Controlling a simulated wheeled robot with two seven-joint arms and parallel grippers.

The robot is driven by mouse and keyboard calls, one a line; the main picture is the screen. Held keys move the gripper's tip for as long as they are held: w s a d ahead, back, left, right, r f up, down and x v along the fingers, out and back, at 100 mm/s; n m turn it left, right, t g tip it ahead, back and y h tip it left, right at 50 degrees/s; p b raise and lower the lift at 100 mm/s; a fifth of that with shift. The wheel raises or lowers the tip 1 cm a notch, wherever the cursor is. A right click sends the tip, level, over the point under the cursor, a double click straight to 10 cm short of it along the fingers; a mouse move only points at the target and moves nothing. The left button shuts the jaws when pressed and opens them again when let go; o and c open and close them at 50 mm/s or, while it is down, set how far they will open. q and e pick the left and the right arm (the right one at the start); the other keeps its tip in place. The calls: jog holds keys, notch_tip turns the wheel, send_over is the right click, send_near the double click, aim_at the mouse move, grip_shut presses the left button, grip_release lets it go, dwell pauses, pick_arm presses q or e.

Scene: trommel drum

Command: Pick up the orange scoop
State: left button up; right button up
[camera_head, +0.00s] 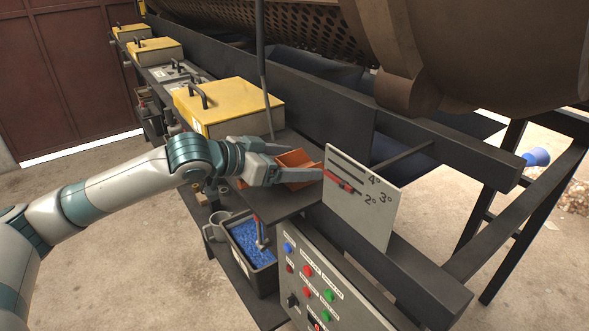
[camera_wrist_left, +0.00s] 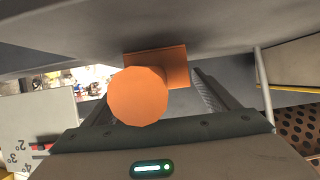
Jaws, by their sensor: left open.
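The orange scoop (camera_head: 299,159) lies on the small dark shelf (camera_head: 283,202) beside the angle-scale plate. My left gripper (camera_head: 304,162) is at the scoop with its fingers open, one on the far side and one on the near side, partly hiding it. In the left wrist view the scoop (camera_wrist_left: 138,98) shows its round orange end toward the camera, with a square orange part behind it, between the two open fingers (camera_wrist_left: 158,95). I cannot tell whether the fingers touch it. My right gripper is not in view.
A white scale plate (camera_head: 362,195) with a red pointer stands just right of the scoop. A yellow-lidded box (camera_head: 232,105) is behind the gripper. Below are a bin of blue granules (camera_head: 250,243) and a button panel (camera_head: 320,285). A thin dark post rises close behind the gripper.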

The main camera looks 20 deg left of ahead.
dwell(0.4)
pick_arm(q)
jog(key=c, duration=1.2)
jog(key=shift+r+b, duration=0.4)
jog(key=shift+r, duration=0.45)
notch_tip(320, 180, up, 8)
jog(key=b, duration=0.2)
jog(key=shift+r, duration=0.2)
